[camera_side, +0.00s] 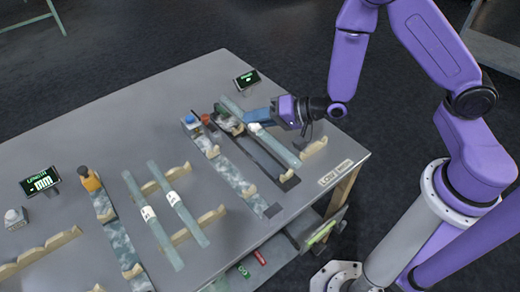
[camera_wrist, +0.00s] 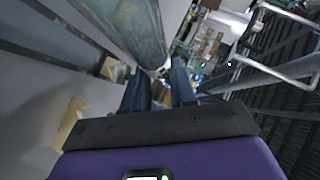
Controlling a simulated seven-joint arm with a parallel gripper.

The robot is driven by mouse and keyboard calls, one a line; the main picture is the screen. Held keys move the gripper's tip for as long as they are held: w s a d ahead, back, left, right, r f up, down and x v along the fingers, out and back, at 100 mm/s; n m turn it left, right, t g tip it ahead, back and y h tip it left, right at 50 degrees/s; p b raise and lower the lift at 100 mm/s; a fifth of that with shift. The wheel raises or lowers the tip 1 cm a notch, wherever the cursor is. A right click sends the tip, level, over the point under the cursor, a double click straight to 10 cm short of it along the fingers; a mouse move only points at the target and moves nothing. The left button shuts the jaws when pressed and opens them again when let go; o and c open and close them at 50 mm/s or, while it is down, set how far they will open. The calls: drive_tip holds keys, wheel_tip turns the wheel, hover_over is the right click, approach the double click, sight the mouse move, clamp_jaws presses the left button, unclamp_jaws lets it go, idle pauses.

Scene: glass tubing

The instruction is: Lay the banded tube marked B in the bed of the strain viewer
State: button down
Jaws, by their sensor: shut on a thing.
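My gripper (camera_side: 258,116) is shut on a pale green glass tube (camera_side: 284,150) near its white band (camera_side: 255,127). The letter on that band cannot be read. In the wrist view the tube (camera_wrist: 135,32) runs from the top down to between the blue fingers (camera_wrist: 159,88). In the side view the tube lies lengthwise above or just beside a long dark bed (camera_side: 262,158), which looks like the strain viewer's. I cannot tell whether it touches the bed. Part of the bed is hidden under the tube.
Two other banded tubes (camera_side: 150,212) (camera_side: 186,218) lie across wooden notched rests (camera_side: 198,225) at the middle left. A marbled strip with a blue-topped block (camera_side: 190,122) runs left of the bed. A small display (camera_side: 247,79) stands behind; a length display (camera_side: 40,181) stands far left.

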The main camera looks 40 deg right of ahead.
drive_tip(key=shift+w+d+f, duration=0.2)
drive_tip(key=shift+d+f, duration=0.15)
drive_tip(key=shift+f, duration=1.05)
drive_tip(key=shift+w+d+f, duration=0.2)
drive_tip(key=shift+d+f, duration=0.2)
drive_tip(key=shift+f, duration=1.05)
drive_tip(key=shift+w+d+f, duration=0.2)
drive_tip(key=shift+d+f, duration=0.15)
drive_tip(key=shift+f, duration=1.05)
drive_tip(key=shift+f, duration=0.6)
drive_tip(key=c, duration=0.9)
unclamp_jaws()
drive_tip(key=shift+r, duration=0.1)
